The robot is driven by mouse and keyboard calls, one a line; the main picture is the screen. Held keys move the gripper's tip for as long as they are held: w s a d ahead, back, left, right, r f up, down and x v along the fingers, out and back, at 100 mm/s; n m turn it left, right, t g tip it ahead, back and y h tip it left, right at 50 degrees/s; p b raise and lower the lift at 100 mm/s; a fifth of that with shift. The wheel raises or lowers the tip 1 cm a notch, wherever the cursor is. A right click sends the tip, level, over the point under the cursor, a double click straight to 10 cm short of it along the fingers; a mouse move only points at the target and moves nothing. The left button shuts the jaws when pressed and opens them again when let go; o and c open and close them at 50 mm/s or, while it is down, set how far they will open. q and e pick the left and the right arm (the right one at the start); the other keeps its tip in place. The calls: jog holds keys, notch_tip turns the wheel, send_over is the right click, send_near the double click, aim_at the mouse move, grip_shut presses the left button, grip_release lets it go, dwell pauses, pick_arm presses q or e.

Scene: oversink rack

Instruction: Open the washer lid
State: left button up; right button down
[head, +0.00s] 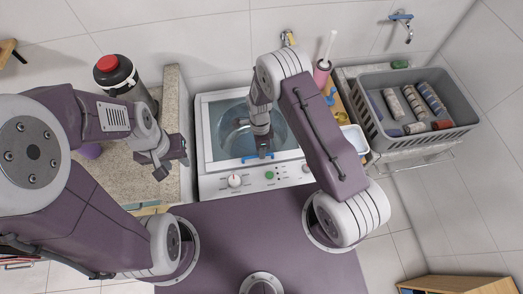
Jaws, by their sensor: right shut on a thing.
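The white washer (208,186) stands against the back wall in the middle of the head view. Its lid (231,142) has a round clear window, and it appears to lie flat or nearly so. Blue marks show along the lid's front edge. My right gripper (264,154) is shut on the lid at the middle of this front edge. The gripper and forearm hide part of the window and rim. My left gripper (172,172) is open and empty, left of the washer over the counter side.
A knob (235,181) and buttons line the washer's front panel. A stone counter (172,105) with a black, red-topped canister (118,72) stands left. A grey crate (455,139) with several rolled items sits right, beside a white tray (355,138) and pink holder (321,73).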

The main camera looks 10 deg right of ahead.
jog(key=shift+r, duration=0.1)
jog(key=w+r+p, duration=0.3)
jog(key=w+r, duration=0.2)
jog(key=r, duration=0.5)
jog(key=w+r+p, duration=0.4)
jog(key=w+r, duration=0.1)
jog(key=r, duration=0.5)
jog(key=shift+w+r, duration=0.25)
jog(key=shift+r, duration=0.1)
jog(key=c, duration=1.5)
grip_release()
jog(key=shift+w, duration=0.1)
jog(key=shift+w+f, duration=0.2)
jog(key=shift+w, duration=0.15)
